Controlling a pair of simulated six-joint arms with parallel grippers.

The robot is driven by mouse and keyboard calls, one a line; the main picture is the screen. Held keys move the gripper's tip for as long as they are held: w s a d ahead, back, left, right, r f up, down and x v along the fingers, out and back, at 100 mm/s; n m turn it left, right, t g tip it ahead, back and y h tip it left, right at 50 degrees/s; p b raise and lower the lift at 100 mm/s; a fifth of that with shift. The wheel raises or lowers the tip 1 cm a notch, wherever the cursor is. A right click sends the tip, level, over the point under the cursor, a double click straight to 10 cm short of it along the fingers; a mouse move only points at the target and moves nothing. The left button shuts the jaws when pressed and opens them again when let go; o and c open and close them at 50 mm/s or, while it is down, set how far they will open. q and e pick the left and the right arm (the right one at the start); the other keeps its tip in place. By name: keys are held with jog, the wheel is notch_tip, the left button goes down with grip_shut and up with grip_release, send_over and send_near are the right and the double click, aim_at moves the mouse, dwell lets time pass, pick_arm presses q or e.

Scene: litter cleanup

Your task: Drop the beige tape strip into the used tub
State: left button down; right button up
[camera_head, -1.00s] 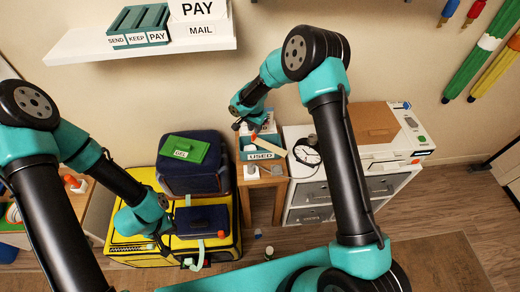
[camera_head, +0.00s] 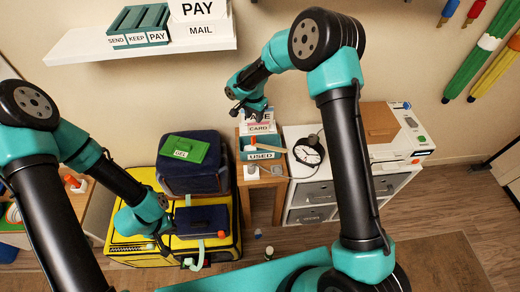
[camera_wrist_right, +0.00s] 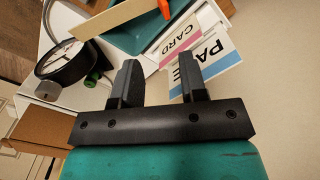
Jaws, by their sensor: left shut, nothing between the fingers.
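The used tub (camera_head: 262,155) is a small teal tub with a USED label, standing on the wooden stand beside the white cabinet. A beige strip (camera_head: 271,147) lies at its top, slanting past the rim; in the right wrist view the strip (camera_wrist_right: 112,18) crosses the teal tub (camera_wrist_right: 130,42). I cannot tell how much of it is inside. My right gripper (camera_head: 246,111) is above and behind the tub; its fingers (camera_wrist_right: 158,75) are apart, with nothing between them. My left gripper (camera_head: 165,252) is shut and empty, low over the yellow case.
PAPE and CARD labels (camera_head: 260,127) stand behind the tub. A black-rimmed clock (camera_head: 309,151) and the white cabinet (camera_head: 330,190) are to its right. A dark blue case with a green GEL card (camera_head: 185,149) is to its left. A white cube (camera_head: 251,172) sits in front.

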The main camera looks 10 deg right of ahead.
jog(key=shift+r, duration=2.4)
jog(key=s+d+f+n+y, duration=0.2)
jog(key=s+f+n, duration=0.1)
jog(key=s+f, duration=0.6)
jog(key=s+d+f+n, duration=0.1)
jog(key=s+f, duration=0.2)
jog(key=s, duration=0.4)
jog(key=s+d+f+n+y, duration=0.1)
jog(key=s+f, duration=0.3)
jog(key=s, duration=0.4)
jog(key=s+d+f+n+t+y, duration=0.1)
jog(key=s+d+f+n, duration=0.1)
jog(key=s, duration=0.6)
notch_tip(320, 180, down, 2)
jog(key=shift+d+n, duration=0.3)
jog(key=shift+d, duration=0.25)
